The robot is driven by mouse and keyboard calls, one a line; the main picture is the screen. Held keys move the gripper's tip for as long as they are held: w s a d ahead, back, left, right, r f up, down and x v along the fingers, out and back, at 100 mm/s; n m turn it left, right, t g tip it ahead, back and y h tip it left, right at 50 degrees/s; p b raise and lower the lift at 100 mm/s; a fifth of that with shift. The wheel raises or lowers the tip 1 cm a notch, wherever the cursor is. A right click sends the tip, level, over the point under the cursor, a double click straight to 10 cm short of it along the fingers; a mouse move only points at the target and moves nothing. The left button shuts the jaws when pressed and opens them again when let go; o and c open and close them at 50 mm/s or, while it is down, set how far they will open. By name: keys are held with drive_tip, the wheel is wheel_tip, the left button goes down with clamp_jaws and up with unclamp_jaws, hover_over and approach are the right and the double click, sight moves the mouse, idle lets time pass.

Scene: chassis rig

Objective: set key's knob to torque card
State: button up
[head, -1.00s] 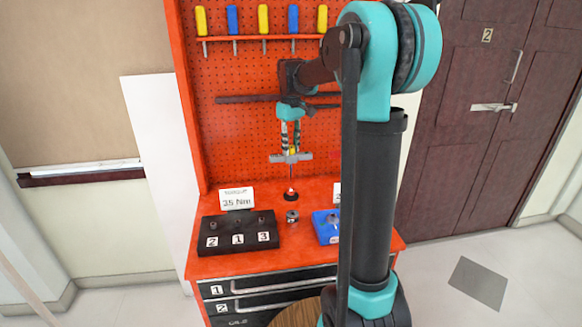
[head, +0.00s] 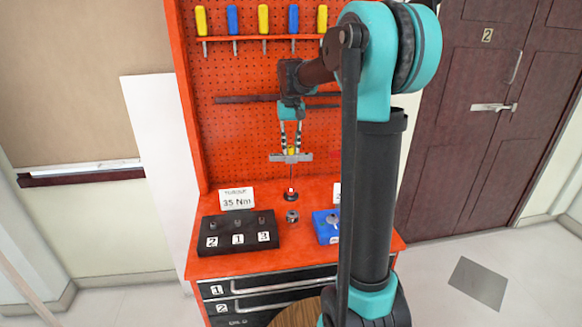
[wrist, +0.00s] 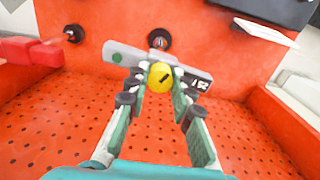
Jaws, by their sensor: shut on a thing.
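The key stands upright on the bench, with a grey crossbar (head: 278,157) on a thin shaft (head: 291,174) above a dark round base. Its yellow knob (wrist: 160,76) sits at the middle of the crossbar and has a short black slanted mark. The torque card (head: 237,199) reads 35 Nm.
A black block (head: 238,234) with sockets labelled 2, 1, 3 stands in front of the card. A small metal part (head: 292,216) and a blue tray (head: 324,229) are to its right. Yellow and blue screwdrivers (head: 263,18) hang on the orange pegboard.

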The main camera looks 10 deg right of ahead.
drive_tip(key=m, duration=0.5)
drive_tip(key=o, duration=0.7)
drive_tip(key=n, duration=1.1)
